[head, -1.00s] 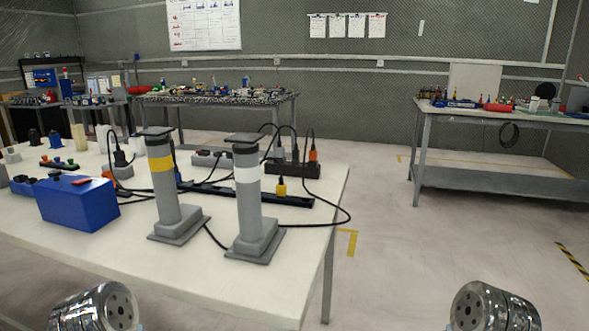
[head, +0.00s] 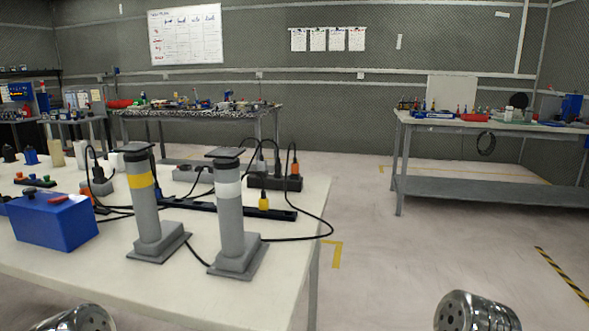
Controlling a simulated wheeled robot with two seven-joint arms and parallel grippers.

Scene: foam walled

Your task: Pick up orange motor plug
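An orange plug (head: 295,169) with a black cable stands upright at the right end of the black socket block (head: 287,185) on the white table. A second orange item (head: 101,206) shows small behind the blue box at the left; I cannot tell what it is. A yellow plug (head: 263,203) stands on a long black strip (head: 225,209) in front of the socket block. Only silver parts of my two arms show at the bottom edge. Both grippers are out of view.
Two grey posts, one with a yellow band (head: 141,181) and one with a white band (head: 229,190), stand between me and the plugs. A blue box (head: 52,228) is at the left. Cables loop across the white table (head: 150,291).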

